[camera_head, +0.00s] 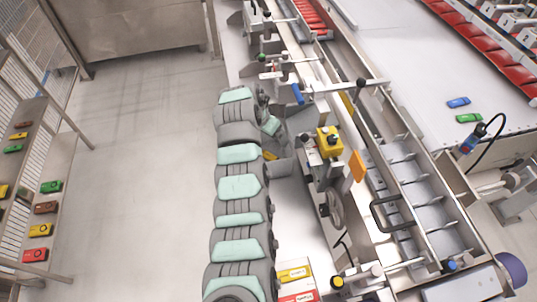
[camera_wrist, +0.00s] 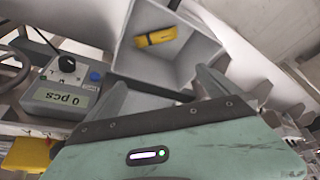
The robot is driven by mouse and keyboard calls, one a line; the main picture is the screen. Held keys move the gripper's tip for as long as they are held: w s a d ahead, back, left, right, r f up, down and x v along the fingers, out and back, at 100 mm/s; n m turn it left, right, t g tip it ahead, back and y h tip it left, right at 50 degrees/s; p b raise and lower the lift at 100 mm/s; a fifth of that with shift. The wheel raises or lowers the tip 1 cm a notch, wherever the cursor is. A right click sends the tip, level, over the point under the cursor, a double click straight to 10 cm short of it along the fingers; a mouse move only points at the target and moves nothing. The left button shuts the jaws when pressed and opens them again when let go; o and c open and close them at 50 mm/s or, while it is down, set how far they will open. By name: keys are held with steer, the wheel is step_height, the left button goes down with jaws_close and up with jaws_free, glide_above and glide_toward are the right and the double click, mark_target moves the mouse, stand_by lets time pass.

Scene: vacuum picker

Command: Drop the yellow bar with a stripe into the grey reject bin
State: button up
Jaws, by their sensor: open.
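The yellow bar (camera_wrist: 155,37) shows inside the grey bin (camera_wrist: 147,68) in the wrist view, near the wall at the top of the picture. A dark mark shows on it; I cannot make out the stripe clearly. In the head view a bit of yellow (camera_head: 270,156) shows at the bin (camera_head: 281,168), partly hidden by my arm. My gripper (camera_wrist: 163,90) is open and empty, its two grey fingers apart at the near side of the bin. The bar is clear of both fingers. In the head view my gripper (camera_head: 270,127) is above the bin, small and partly hidden.
A counter box (camera_wrist: 65,90) reading "0 pcs" stands left of the bin. A yellow control box (camera_head: 329,142) and machine rails stand to the right in the head view. Blue (camera_head: 458,102) and green (camera_head: 468,118) bars lie on the white table. Shelves with several bars stand left.

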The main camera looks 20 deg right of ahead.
steer(key=v, duration=0.6)
steer(key=shift+r, duration=0.25)
steer(key=shift+s+a+r, duration=0.1)
steer(key=shift+a, duration=0.05)
